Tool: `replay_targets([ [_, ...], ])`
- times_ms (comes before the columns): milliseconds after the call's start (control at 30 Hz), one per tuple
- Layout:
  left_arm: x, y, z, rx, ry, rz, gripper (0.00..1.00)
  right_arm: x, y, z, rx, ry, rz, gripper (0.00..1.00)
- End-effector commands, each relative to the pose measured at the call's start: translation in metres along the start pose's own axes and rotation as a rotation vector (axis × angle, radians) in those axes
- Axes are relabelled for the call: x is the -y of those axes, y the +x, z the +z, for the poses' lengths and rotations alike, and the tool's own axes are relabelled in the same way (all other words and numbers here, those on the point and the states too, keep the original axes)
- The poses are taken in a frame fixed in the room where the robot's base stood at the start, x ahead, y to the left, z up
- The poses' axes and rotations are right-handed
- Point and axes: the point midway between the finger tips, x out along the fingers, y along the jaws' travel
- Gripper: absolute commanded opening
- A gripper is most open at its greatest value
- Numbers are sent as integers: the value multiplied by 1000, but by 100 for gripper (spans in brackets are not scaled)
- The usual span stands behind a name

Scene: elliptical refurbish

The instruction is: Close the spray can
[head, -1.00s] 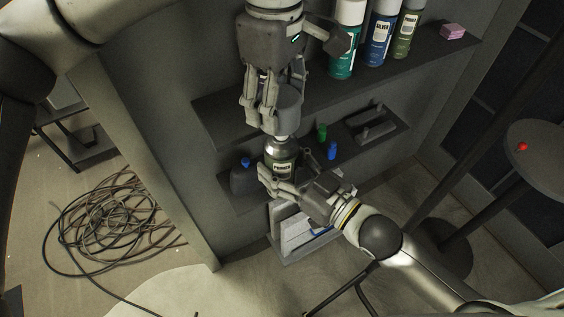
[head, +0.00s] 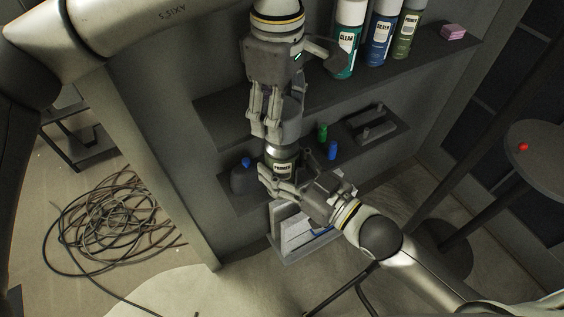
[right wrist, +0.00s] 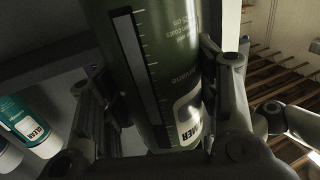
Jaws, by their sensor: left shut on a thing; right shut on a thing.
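The spray can (head: 282,167), dark green with a "PRIMER" label, stands roughly upright between my right gripper's fingers. My right gripper (head: 280,184) is shut on the can's body from the lower right. In the right wrist view the green can body (right wrist: 158,60) fills the space between its fingers. My left gripper (head: 276,134) is directly above the can, pointing down, shut on a grey cap (head: 291,122). The cap is at the can's top and hides the nozzle. I cannot tell whether it is fully seated.
Clear (head: 347,40), silver (head: 381,35) and primer (head: 407,30) cans stand on the upper shelf beside a pink block (head: 453,32). Small green (head: 322,132) and blue (head: 332,150) items and a dark tray (head: 372,130) lie on the shelf below. Coiled cable (head: 110,222) lies on the floor.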

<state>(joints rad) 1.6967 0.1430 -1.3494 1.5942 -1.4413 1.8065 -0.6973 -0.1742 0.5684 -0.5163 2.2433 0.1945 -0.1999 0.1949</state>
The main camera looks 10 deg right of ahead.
Motion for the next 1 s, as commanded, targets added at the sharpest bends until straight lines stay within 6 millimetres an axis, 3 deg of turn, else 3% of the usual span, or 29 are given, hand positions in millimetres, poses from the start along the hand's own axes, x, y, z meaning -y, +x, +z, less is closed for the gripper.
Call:
replay_targets([
  [767,0,4,0,-2,-1,-1,47,0,0,-2,-3,-1,0,14],
  [1000,0,13,0,-1,-1,-2,47,0,0,-2,-3,-1,0,14],
])
